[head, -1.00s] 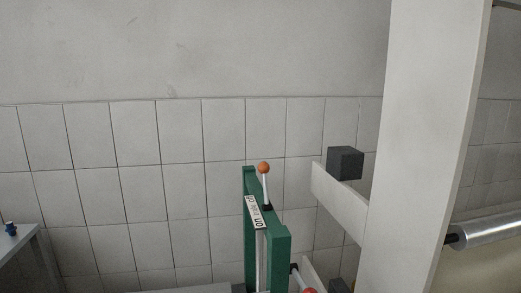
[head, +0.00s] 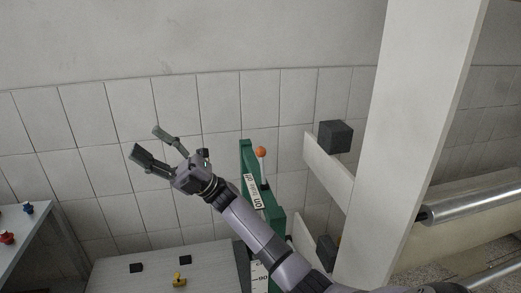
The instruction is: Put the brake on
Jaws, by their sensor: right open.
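The brake lever with its orange ball knob (head: 261,151) stands upright on the green brake frame (head: 246,158). A white label (head: 255,190) on the frame reads "on", "brake" and "off". My right gripper (head: 147,143) is open and empty, its two dark fingers spread toward the upper left. It is to the left of the lever, apart from it. My right forearm crosses in front of the lower part of the green frame and hides it. My left gripper is not in view.
A white post (head: 409,130) and a beam with a dark block (head: 335,137) stand right of the lever. A metal roller (head: 470,207) is farther right. A bench (head: 28,232) at left holds small red and blue parts.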

